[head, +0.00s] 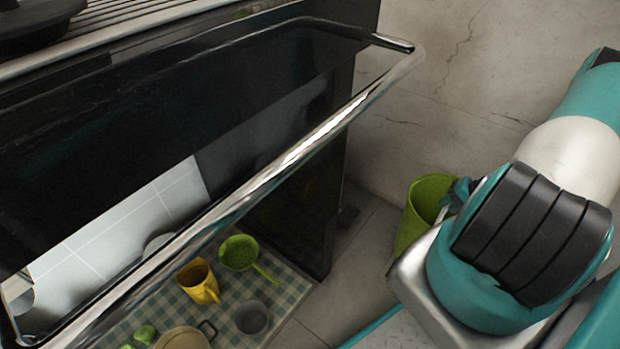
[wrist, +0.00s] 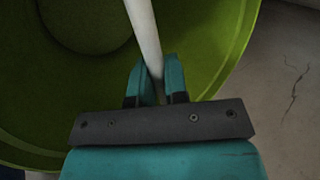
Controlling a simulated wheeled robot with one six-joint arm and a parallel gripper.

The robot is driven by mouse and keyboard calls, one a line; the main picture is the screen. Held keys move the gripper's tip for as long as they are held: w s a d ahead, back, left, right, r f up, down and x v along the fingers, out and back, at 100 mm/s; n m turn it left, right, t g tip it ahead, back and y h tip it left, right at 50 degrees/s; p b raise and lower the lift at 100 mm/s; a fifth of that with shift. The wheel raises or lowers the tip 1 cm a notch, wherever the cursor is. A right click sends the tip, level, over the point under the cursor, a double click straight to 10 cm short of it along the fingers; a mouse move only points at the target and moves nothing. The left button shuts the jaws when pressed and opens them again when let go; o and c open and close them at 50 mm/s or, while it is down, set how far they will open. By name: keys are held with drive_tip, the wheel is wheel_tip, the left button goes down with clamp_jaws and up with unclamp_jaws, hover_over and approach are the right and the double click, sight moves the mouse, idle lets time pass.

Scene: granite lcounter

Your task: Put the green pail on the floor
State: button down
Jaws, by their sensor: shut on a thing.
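The green pail (head: 408,226) is in the right half of the head view, beside the end of my arm, which hides part of it. My gripper (head: 460,192) is at its rim side in that view. In the wrist view the inside of the pail (wrist: 215,30) fills most of the picture. My gripper (wrist: 157,82) is shut on the pail's pale handle bar (wrist: 143,35), which runs between the fingertips. The pail's underside is hidden, so I cannot tell whether it touches the floor (head: 335,300).
A black oven-like front with a chrome rail (head: 290,160) fills the left. A checkered cloth (head: 285,300) holds a yellow mug (head: 198,281), a green strainer (head: 240,253), a grey bowl (head: 252,317) and other items. A cracked grey wall (head: 450,80) stands behind.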

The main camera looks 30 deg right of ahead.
drive_tip(key=shift+f+b, duration=0.9)
drive_tip(key=shift+f, duration=0.5)
drive_tip(key=c, duration=1.1)
unclamp_jaws()
drive_tip(key=shift+c, duration=0.2)
drive_tip(key=shift+r, duration=0.15)
drive_tip(key=shift+r+p, duration=2.2)
drive_tip(key=shift+r, duration=0.2)
drive_tip(key=shift+r, duration=0.1)
wheel_tip(320, 180, up, 10)
drive_tip(key=p, duration=0.8)
drive_tip(key=shift+s, duration=0.15)
